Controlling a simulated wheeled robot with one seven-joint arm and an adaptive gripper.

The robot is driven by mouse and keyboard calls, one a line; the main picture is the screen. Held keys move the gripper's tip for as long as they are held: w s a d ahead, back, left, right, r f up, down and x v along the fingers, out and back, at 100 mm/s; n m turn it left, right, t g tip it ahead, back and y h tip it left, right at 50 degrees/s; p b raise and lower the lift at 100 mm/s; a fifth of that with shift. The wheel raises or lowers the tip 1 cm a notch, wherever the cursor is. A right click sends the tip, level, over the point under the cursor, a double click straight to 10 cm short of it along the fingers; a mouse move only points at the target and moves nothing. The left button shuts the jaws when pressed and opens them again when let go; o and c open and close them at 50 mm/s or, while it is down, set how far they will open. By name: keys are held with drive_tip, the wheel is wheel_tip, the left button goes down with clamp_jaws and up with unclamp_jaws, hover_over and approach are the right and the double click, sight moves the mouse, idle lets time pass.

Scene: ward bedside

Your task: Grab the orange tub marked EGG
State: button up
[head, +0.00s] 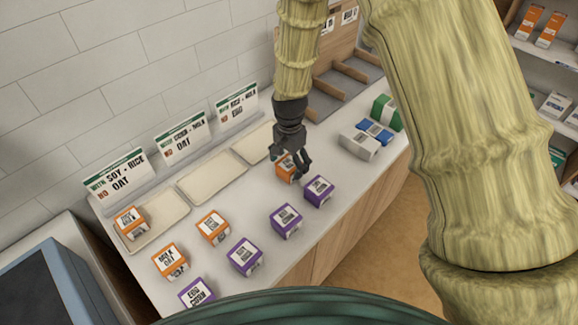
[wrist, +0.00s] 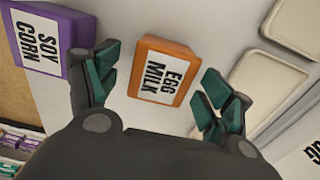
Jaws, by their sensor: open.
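An orange tub (head: 285,171) with a white label stands on the counter below my gripper. In the wrist view this orange tub (wrist: 165,72) reads EGG MILK and lies between the two fingers. My gripper (head: 290,163) is open, with its fingers spread to either side of the tub. In the wrist view my gripper (wrist: 160,80) shows a gap on both sides of the tub, and nothing is held. Three other orange tubs are in the head view: one marked MILK OAT (head: 170,261), one with an unclear label (head: 213,227) and one in the left tray (head: 131,223).
A purple tub (head: 319,190) stands close to the right of the orange tub; its label reads SOY CORN in the wrist view (wrist: 42,42). More purple tubs line the front edge. Trays (head: 212,178) and signs (head: 183,138) are behind. Grey, blue and green boxes (head: 375,132) are at right.

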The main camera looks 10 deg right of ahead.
sight(289, 163)
drive_tip(key=shift+f+p, duration=0.55)
drive_tip(key=shift+f, duration=0.95)
drive_tip(key=shift+w, duration=0.1)
drive_tip(key=c, duration=1.2)
